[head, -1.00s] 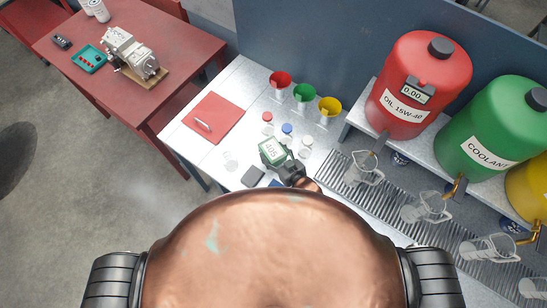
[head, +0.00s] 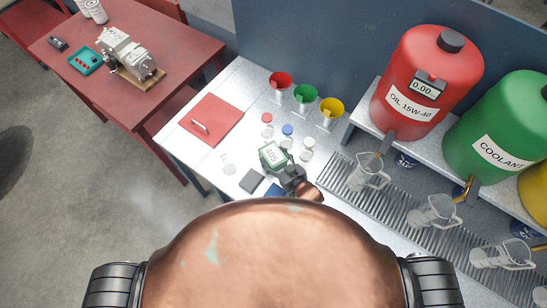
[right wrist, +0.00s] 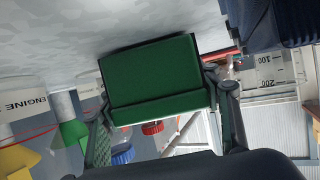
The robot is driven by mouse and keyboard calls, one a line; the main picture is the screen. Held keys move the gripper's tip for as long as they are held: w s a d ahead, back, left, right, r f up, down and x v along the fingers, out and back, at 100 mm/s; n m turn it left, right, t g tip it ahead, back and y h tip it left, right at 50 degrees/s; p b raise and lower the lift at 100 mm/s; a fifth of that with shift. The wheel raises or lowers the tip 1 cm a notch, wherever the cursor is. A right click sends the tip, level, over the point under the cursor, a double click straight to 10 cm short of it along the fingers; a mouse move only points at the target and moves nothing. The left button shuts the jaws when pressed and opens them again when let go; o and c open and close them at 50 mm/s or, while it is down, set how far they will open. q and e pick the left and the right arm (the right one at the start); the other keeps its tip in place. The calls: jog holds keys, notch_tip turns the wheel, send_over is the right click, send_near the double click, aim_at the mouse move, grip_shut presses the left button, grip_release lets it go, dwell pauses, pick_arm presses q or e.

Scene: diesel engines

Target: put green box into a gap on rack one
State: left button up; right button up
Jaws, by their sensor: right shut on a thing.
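The green box (head: 273,157) has a white label reading 405 and is seen above the silver workbench, near its middle. My right gripper (head: 284,171) is shut on it. In the right wrist view the green box (right wrist: 152,80) fills the middle, with a finger of the right gripper (right wrist: 158,105) on either side. I cannot tell from the head view whether the box touches the bench. My left gripper is not in view. No rack that I can name as rack one is in view.
Small capped bottles (head: 287,131) stand close beyond the box, and red, green and yellow funnels (head: 305,95) behind them. A dark flat block (head: 252,181) lies beside the gripper. Glass jugs (head: 366,172) stand on the grating to the right.

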aim_at(274, 157)
jog(key=o, duration=1.4)
jog(key=shift+f, duration=0.15)
jog(key=shift+c, duration=0.2)
jog(key=shift+s+d+r, duration=0.1)
jog(key=shift+s+r, duration=0.1)
jog(key=shift+o, duration=0.2)
jog(key=v, duration=1.1)
jog(key=shift+s, duration=0.1)
jog(key=w+a, duration=0.1)
jog(key=w, duration=0.1)
jog(key=w+a, duration=0.1)
jog(key=w, duration=0.1)
jog(key=shift+a+r, duration=0.1)
jog(key=shift+a, duration=0.3)
jog(key=shift+f+p+x, duration=0.15)
jog(key=shift+x, duration=1.6)
jog(key=shift+f+p+x, duration=0.15)
jog(key=shift+x, duration=1.55)
